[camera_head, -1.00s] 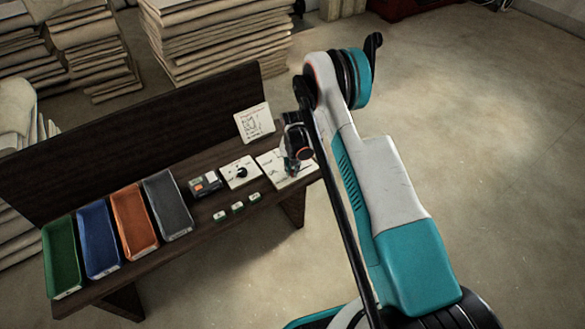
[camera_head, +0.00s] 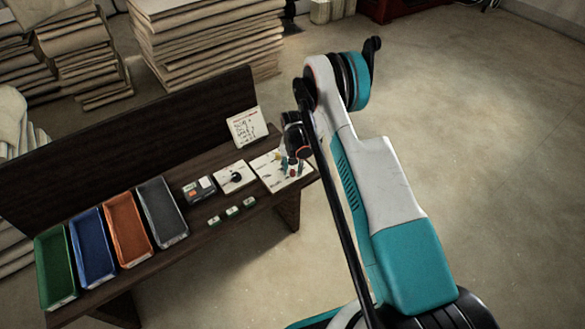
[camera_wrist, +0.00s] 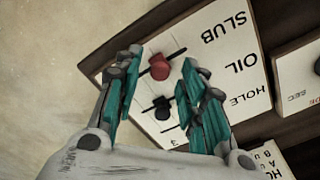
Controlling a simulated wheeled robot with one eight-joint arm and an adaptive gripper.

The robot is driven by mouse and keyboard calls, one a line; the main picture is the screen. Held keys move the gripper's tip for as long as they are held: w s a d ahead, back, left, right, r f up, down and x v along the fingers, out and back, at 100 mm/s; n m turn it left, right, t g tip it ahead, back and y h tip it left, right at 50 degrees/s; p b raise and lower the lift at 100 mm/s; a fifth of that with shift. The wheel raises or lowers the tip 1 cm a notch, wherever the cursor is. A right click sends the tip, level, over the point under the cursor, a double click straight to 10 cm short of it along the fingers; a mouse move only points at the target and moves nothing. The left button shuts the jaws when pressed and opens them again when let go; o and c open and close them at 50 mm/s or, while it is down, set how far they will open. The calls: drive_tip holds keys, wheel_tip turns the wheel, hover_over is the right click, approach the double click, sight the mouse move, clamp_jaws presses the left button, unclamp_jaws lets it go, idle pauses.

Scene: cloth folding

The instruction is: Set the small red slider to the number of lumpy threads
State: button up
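The panel (camera_wrist: 208,50) on the bench carries rows labelled SLUB, OIL and HOLE, upside down in the wrist view. It also shows in the head view (camera_head: 266,166). The small red slider (camera_wrist: 160,69) sits on a dark slot in the row nearest SLUB. A black slider (camera_wrist: 161,106) sits on the slot beside it. My gripper (camera_wrist: 161,58) is open, with its teal fingers on either side of the red slider and gaps showing. Height above the panel is hard to judge. My right finger hides part of the slots, so slider positions cannot be read.
A dial plate (camera_head: 236,176) and a dark device (camera_head: 199,189) stand left of the panel. Small labelled blocks (camera_head: 232,212) lie in front. A written card (camera_head: 247,127) leans behind. Green (camera_head: 57,265), blue, orange and grey trays line the bench's left side.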

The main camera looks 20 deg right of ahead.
wheel_tip(320, 180, up, 12)
idle(0.5)
drive_tip(key=shift+f, duration=0.1)
wheel_tip(320, 180, up, 16)
drive_tip(key=n+t, duration=0.1)
drive_tip(key=t, duration=0.1)
hover_over(293, 170)
drive_tip(key=s, duration=0.3)
drive_tip(key=s+a+r+n+t, duration=0.1)
drive_tip(key=s+r, duration=0.4)
drive_tip(key=r, duration=0.2)
drive_tip(key=s+a+r+n, duration=0.1)
drive_tip(key=s+r, duration=0.4)
drive_tip(key=r, duration=0.2)
drive_tip(key=s+r+n+t, duration=0.1)
drive_tip(key=s+r+t, duration=0.1)
drive_tip(key=s, duration=0.9)
drive_tip(key=s+r+n+t, duration=0.1)
drive_tip(key=s+r, duration=0.3)
drive_tip(key=s, duration=0.7)
drive_tip(key=shift+s+a+t, duration=0.2)
drive_tip(key=shift+a+t, duration=0.25)
drive_tip(key=shift+t, duration=0.15)
